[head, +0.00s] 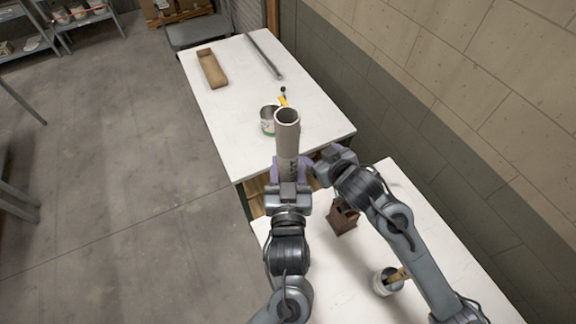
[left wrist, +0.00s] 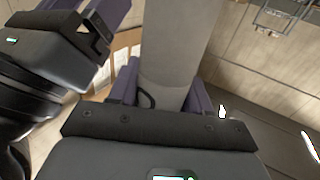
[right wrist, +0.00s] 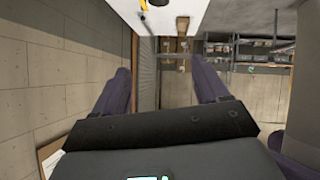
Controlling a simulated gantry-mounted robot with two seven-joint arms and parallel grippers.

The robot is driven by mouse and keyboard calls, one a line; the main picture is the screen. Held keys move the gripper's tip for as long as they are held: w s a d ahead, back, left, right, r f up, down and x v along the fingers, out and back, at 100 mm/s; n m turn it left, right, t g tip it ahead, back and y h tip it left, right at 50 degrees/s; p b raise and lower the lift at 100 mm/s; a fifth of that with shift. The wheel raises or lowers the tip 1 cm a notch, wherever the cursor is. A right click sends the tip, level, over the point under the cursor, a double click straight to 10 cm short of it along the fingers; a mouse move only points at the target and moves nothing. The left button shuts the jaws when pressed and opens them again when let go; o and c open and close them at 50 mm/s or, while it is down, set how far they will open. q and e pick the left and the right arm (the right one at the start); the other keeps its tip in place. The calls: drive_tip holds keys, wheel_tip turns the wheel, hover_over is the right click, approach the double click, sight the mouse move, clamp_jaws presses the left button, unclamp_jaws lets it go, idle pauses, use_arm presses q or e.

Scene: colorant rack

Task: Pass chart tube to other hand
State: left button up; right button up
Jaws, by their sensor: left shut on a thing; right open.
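The chart tube (head: 287,135) is a long grey-white open-ended cylinder standing roughly upright in the head view. My left gripper (head: 288,170) is shut on its lower part. The left wrist view shows the tube (left wrist: 178,45) between the purple fingers of that gripper (left wrist: 160,88). My right gripper (head: 326,160) is just right of the tube, apart from it. In the right wrist view its fingers (right wrist: 163,82) are spread with nothing between them. The tube (right wrist: 306,90) shows at the right edge there, outside these fingers. The tube's lower end is hidden in the head view.
A can (head: 268,118) stands behind the tube on the far white table (head: 235,140). A wooden tray (head: 212,68) and a grey bar (head: 264,54) lie farther back. A brown wooden box (head: 343,217) and a can with a brush (head: 386,282) stand on the near table. A block wall (head: 440,110) is at right.

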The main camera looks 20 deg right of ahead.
drive_tip(key=s+d+f+g, duration=0.1)
drive_tip(key=s+f+g, duration=0.2)
drive_tip(key=s+f, duration=0.4)
drive_tip(key=s+f+m+g, duration=0.1)
drive_tip(key=s+f+g, duration=0.3)
drive_tip(key=s, duration=1.7)
wheel_tip(320, 180, down, 3)
drive_tip(key=shift+d+f+g, duration=0.2)
drive_tip(key=shift+d+g, duration=0.1)
drive_tip(key=shift+d, duration=0.05)
